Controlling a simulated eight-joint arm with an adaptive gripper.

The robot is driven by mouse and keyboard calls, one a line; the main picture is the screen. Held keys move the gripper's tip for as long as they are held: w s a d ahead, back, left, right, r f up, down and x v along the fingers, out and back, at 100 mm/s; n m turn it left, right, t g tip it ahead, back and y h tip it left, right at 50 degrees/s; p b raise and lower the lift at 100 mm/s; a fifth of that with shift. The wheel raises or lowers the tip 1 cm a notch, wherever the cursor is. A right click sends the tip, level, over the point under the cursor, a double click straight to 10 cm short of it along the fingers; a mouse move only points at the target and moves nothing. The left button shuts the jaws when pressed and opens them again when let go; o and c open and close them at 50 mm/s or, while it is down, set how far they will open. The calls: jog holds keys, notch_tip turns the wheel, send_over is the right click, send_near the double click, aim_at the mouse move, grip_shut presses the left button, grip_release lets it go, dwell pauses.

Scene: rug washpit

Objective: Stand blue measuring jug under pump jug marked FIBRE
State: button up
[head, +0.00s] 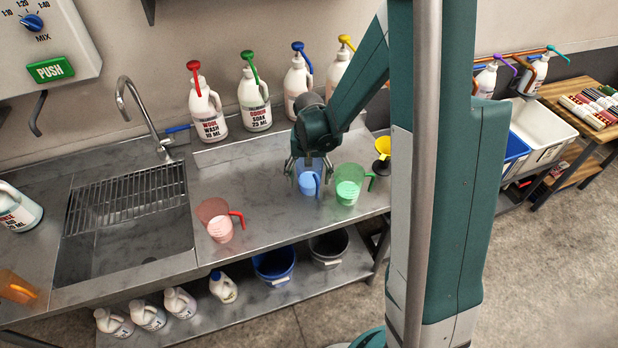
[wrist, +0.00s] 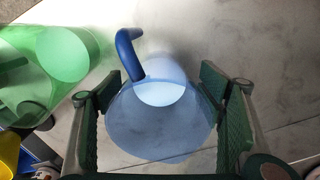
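The blue measuring jug (head: 309,183) stands on the steel counter, handle to the right. My gripper (head: 309,166) is directly over it, with a finger on either side. In the wrist view the jug (wrist: 160,120) lies between the two spread fingers (wrist: 163,105), its blue handle pointing away; firm contact does not show. Pump jugs stand along the wall: a red-topped WOOL WASH (head: 207,110), a green-topped ODOUR SOAK (head: 254,103), a blue-topped one (head: 297,82) and a yellow-topped one (head: 337,72). I cannot read FIBRE on any; my arm partly hides the labels.
A green measuring jug (head: 348,186) stands close right of the blue one, and a red measuring jug (head: 219,222) to the left. The sink (head: 125,235) is left. More pump jugs (head: 485,80) stand far right.

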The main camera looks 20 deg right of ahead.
jog(key=shift+r, duration=0.2)
dwell(0.3)
notch_tip(320, 180, up, 12)
dwell(0.8)
dwell(0.5)
jog(key=s+a+r+n+t, duration=0.1)
jog(key=s+r+n+t, duration=0.1)
jog(key=s+r, duration=0.6)
jog(key=s+a+r+n+t, duration=0.2)
jog(key=s+r+t, duration=0.3)
jog(key=s, duration=0.9)
notch_tip(320, 180, up, 3)
jog(key=shift+s+a+f, duration=0.15)
jog(key=shift+s+a, duration=0.15)
jog(key=shift+s, duration=0.1)
jog(key=shift+o, duration=0.6)
